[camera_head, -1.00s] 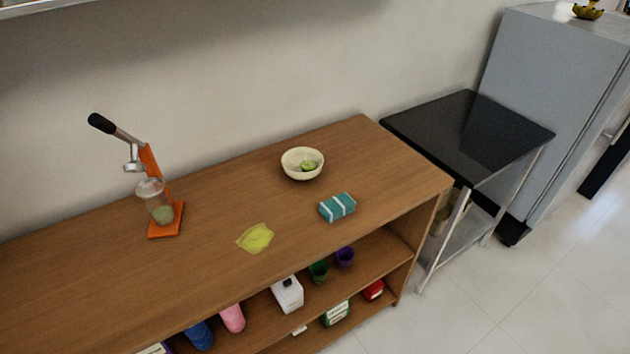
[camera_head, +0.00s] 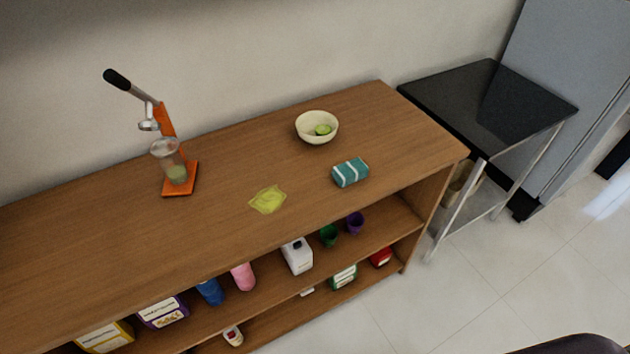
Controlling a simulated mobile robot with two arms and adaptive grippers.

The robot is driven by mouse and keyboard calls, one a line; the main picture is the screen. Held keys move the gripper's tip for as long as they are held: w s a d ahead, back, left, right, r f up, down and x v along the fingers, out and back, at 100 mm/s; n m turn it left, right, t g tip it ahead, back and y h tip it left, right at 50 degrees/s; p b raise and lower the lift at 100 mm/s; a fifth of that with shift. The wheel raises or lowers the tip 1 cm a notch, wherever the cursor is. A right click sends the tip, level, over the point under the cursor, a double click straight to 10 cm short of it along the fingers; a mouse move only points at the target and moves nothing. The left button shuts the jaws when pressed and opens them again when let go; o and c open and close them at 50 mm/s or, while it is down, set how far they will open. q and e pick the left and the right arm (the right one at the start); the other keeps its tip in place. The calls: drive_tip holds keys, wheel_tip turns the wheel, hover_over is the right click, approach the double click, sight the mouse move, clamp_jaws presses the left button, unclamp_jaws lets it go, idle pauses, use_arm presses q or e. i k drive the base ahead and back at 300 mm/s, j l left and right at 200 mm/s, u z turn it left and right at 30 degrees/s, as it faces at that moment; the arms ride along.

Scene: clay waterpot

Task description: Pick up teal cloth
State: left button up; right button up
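The teal cloth (camera_head: 350,172) is a folded block with white stripes. It lies on the wooden counter top (camera_head: 240,160) toward its right end, near the front edge. A yellow-green cloth or puddle-like patch (camera_head: 268,199) lies flat to its left. A cream bowl (camera_head: 317,127) with a green lime piece in it stands behind the teal cloth. Neither of my grippers shows in the head view. Nothing touches the teal cloth.
An orange juicer press (camera_head: 175,160) stands on the left of the counter. Bottles and cups, such as a white bottle (camera_head: 297,256), fill the shelves below. A black-topped metal table (camera_head: 490,105) and a grey fridge (camera_head: 575,80) stand at right. The floor in front is clear.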

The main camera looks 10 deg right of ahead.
sight(349, 172)
drive_tip(key=i+l+u, duration=0.1)
drive_tip(key=l+u, duration=0.2)
drive_tip(key=l, duration=0.35)
drive_tip(key=l+u, duration=0.3)
drive_tip(key=l, duration=0.35)
drive_tip(key=i, duration=0.05)
